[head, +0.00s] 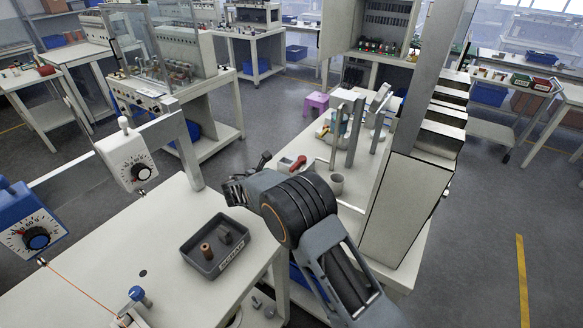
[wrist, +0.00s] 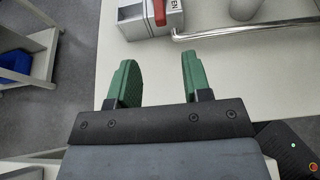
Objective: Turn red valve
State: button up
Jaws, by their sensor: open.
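A red valve handle (wrist: 160,12) sits on a small light-grey box (wrist: 135,22) at the top edge of the wrist view, partly cut off. In the head view, a red part (head: 299,163) on a small light box stands on the white bench just beyond my gripper (head: 243,176); it appears to be the same valve. In the wrist view, my gripper (wrist: 157,75) has its two green fingers spread wide with only bare bench between them. The fingers are apart from the valve, which lies ahead of their tips.
A metal bar (wrist: 255,30) and a grey cup (head: 337,183) lie right of the valve. Upright metal posts (head: 355,130) and a tall panel stand further right. Bare bench surrounds my fingers.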

aim_at(292, 168)
jog(key=p+x, duration=0.3)
jog(key=x, duration=1)
jog(key=shift+w+d, duration=0.1)
jog(key=shift+w, duration=0.05)
grip_shut()
